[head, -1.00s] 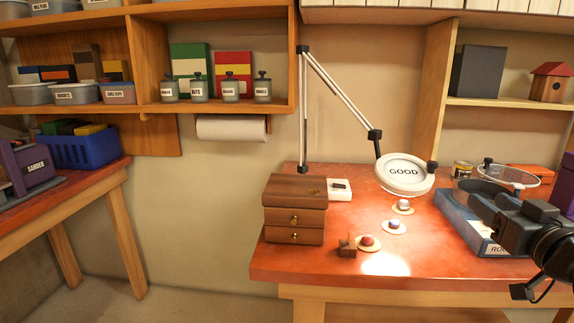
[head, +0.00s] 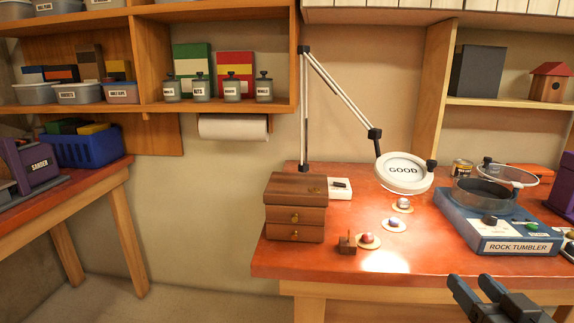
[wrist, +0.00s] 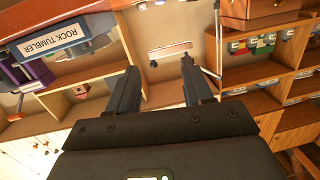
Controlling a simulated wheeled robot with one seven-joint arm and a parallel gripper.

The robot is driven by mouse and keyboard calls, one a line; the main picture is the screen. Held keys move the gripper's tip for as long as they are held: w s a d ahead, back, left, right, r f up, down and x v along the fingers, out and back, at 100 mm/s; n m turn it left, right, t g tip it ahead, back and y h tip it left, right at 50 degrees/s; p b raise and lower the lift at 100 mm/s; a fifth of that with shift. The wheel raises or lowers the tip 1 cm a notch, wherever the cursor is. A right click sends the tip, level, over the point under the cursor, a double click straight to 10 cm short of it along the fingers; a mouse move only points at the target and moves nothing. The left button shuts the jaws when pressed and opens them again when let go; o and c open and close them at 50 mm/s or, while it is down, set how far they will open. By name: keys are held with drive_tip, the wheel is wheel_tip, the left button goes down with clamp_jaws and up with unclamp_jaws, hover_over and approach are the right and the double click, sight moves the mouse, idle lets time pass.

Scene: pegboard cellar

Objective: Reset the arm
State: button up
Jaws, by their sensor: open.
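My gripper (head: 487,294) is at the lower right of the head view, in front of the workbench's front edge and lower than the rock tumbler. Its two dark fingers are apart with nothing between them. In the wrist view my gripper (wrist: 158,70) also shows open and empty, and the room appears upside down behind it. The blue rock tumbler (head: 513,246) stands on the bench behind my gripper, with its label facing front. In the wrist view the rock tumbler (wrist: 68,38) is at the upper left.
The red-topped workbench (head: 330,262) carries a wooden drawer box (head: 296,213), several stones on round pads and a small brown block (head: 347,243). A magnifier lamp (head: 404,172) reading GOOD hangs over the pads. Open floor (head: 190,295) lies between this bench and the left table (head: 85,190).

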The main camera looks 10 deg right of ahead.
drive_tip(key=s+a+f, duration=0.6)
drive_tip(key=s, duration=0.1)
drive_tip(key=s+a+n+g+y, duration=0.1)
drive_tip(key=s+a, duration=0.4)
drive_tip(key=s, duration=0.7)
drive_tip(key=s+a+n+y, duration=0.2)
drive_tip(key=s+a, duration=0.3)
drive_tip(key=s, duration=0.8)
drive_tip(key=shift+s+a+r+g+y, duration=0.2)
drive_tip(key=shift+g+y, duration=0.1)
drive_tip(key=shift+g, duration=0.1)
